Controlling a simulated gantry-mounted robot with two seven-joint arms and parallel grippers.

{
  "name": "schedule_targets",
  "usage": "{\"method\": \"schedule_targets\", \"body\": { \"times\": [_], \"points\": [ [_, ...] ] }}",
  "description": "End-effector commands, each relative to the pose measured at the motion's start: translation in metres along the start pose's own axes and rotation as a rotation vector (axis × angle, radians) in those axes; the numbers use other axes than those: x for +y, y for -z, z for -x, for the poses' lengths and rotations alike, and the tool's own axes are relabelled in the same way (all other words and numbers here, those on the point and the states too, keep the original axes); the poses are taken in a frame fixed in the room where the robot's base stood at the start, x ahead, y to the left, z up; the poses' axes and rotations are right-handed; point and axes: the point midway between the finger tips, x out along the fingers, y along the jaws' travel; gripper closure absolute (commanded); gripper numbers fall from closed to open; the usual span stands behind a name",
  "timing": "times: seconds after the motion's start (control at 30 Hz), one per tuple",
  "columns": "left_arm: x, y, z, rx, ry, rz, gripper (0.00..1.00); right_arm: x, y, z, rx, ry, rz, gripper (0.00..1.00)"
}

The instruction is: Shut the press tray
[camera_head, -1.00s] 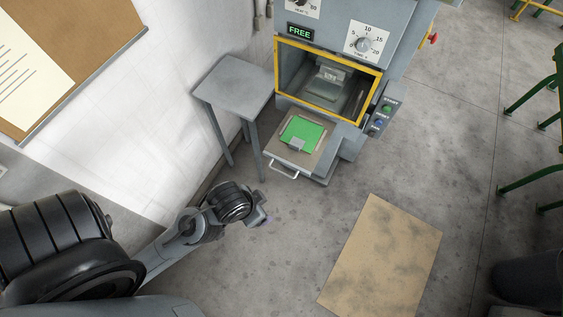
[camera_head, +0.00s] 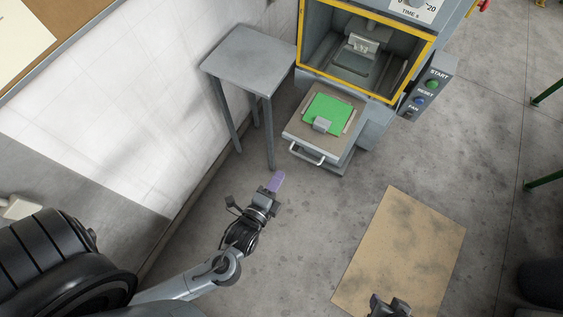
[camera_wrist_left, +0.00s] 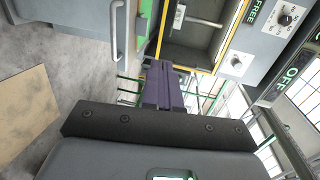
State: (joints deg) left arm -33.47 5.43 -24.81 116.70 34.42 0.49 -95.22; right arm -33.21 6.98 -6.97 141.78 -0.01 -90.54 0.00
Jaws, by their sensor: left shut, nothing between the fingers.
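The press tray (camera_head: 294,131) is pulled out at the front of the grey press (camera_head: 441,60), with a white bar handle (camera_head: 306,154) on its front edge. A green sheet (camera_head: 328,113) lies on it with a small grey block (camera_head: 321,125) near the front. My left gripper (camera_head: 276,181) is shut and empty, with purple fingers, in front of and below the handle, apart from it. The left wrist view shows the purple fingers (camera_wrist_left: 165,88) together, with the handle (camera_wrist_left: 117,32) to their left. My right gripper (camera_head: 390,307) shows only partly at the bottom edge; its fingers are unclear.
A grey side table (camera_head: 250,58) stands left of the tray. The yellow-framed press opening (camera_head: 298,40) is open above the tray. A control box (camera_head: 428,88) sits on the right. A tan mat (camera_head: 405,245) lies on the floor, and the floor before the tray is clear.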

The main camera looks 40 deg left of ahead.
Motion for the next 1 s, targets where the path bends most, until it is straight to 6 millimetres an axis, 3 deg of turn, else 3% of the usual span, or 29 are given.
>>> {"method": "schedule_targets", "body": {
  "times": [0.03, 0.1, 0.23, 0.57, 1.0],
  "points": [
    [0.035, 0.007, -0.001, 0.003, -0.007, 0.001, 1.00, -0.001, -0.009, -0.027, 0.001, 0.000, 0.000, 0.57],
    [0.058, 0.015, 0.001, 0.012, -0.026, 0.002, 1.00, -0.001, -0.013, -0.040, 0.001, -0.001, 0.000, 0.57],
    [0.080, 0.025, 0.002, 0.029, -0.037, 0.008, 1.00, -0.002, -0.018, -0.057, 0.002, -0.001, 0.000, 0.57],
    [0.088, 0.026, -0.013, 0.030, -0.037, 0.010, 1.00, -0.002, -0.020, -0.065, 0.006, -0.002, -0.001, 0.57],
    [0.091, 0.028, -0.089, 0.031, -0.036, 0.011, 1.00, -0.002, -0.021, -0.070, 0.006, -0.002, -0.001, 0.57]
  ]
}}
